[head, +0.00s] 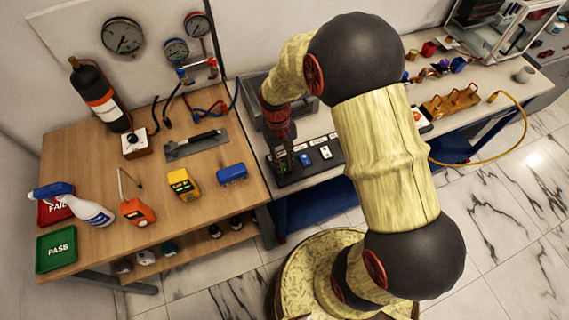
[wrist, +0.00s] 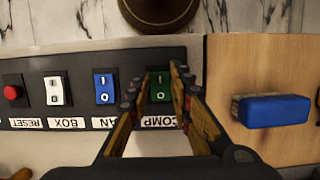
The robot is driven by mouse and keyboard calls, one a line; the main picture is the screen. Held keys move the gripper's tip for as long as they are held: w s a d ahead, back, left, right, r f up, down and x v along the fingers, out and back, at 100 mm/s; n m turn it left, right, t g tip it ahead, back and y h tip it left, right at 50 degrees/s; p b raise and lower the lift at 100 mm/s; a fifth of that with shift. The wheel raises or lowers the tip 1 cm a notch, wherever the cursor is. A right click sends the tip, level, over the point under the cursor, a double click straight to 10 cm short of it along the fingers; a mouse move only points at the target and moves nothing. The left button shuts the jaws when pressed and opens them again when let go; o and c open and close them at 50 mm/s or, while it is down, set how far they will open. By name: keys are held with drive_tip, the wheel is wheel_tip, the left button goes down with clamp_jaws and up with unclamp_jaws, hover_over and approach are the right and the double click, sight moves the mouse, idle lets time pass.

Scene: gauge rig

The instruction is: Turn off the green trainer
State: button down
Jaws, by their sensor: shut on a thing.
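The green rocker switch (wrist: 160,88) sits on a dark switch strip (head: 343,145), above an upside-down label reading COMP. In the wrist view my gripper (wrist: 161,80) has one finger on each side of it and is shut on it. Which way the rocker is tipped I cannot tell. In the head view my gripper (head: 283,152) points down at the strip's left end and mostly hides this switch.
Beside it on the strip are a blue switch (wrist: 104,87), a white switch (wrist: 54,90) and a red button (wrist: 12,92). A blue block (wrist: 272,111) lies on the wooden table to the right in the wrist view. Gauges (head: 123,36) hang on the back panel.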

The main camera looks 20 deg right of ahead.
sight(284, 168)
drive_tip(key=c, duration=1.6)
unclamp_jaws()
drive_tip(key=shift+w+r, duration=0.1)
drive_tip(key=v, duration=1.1)
drive_tip(key=shift+w+r, duration=0.1)
drive_tip(key=shift+r, duration=0.3)
drive_tip(key=s+r+t, duration=0.3)
drive_tip(key=s+r, duration=0.2)
drive_tip(key=r, duration=0.1)
drive_tip(key=s+r+t, duration=0.2)
drive_tip(key=s+r, duration=0.4)
drive_tip(key=r, duration=0.1)
drive_tip(key=s+r+t, duration=0.3)
drive_tip(key=s+r, duration=0.2)
drive_tip(key=r, duration=0.1)
drive_tip(key=shift+s+r+t+b, duration=0.2)
drive_tip(key=shift+s+t+b, duration=0.1)
drive_tip(key=shift+s+b, duration=0.1)
